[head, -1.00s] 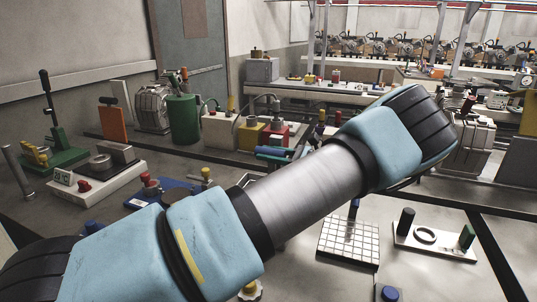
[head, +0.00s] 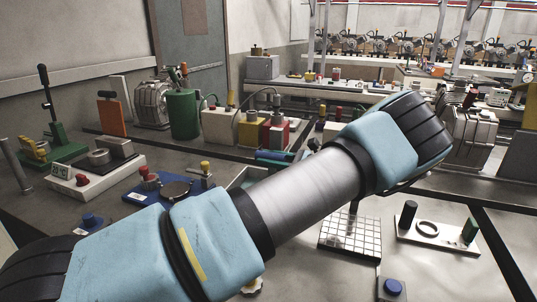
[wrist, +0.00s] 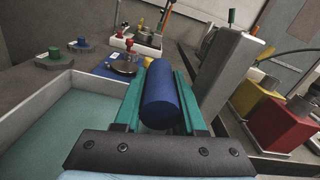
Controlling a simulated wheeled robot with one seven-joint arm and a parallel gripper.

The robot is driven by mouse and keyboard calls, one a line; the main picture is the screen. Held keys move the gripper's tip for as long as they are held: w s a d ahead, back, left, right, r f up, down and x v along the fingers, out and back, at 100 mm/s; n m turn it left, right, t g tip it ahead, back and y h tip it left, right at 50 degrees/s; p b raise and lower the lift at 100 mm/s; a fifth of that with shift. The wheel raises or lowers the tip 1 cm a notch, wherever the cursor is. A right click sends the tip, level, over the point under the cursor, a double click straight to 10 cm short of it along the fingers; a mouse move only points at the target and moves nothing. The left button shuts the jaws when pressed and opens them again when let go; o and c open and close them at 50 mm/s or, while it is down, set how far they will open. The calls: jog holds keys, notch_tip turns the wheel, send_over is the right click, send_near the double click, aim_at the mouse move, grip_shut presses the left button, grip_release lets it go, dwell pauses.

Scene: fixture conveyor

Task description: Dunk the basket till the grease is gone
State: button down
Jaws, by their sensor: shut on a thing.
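In the wrist view my gripper (wrist: 160,72) has its two teal fingers closed on either side of a dark blue cylinder (wrist: 159,100), which looks like a handle. No basket mesh or grease shows; whatever is below the cylinder is hidden by my gripper. A pale-walled tank (wrist: 38,99) with a flat teal inside lies to the left of and below my gripper. In the head view my gripper (head: 274,156) shows only in part behind my arm, and a piece of the tank (head: 240,178) shows beside it.
A grey upright post (wrist: 218,78) stands close to the right of my gripper. Yellow and red blocks (wrist: 281,122) with cables stand beyond it. A blue base with a round plate (head: 172,189) lies left of the tank. A white gridded plate (head: 349,238) sits at front right.

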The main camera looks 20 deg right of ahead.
jog(key=shift+f, duration=0.45)
jog(key=c, duration=0.8)
grip_release()
jog(key=shift+o, duration=0.2)
jog(key=b+v, duration=0.4)
jog(key=v, duration=0.6)
jog(key=shift+s+d, duration=0.3)
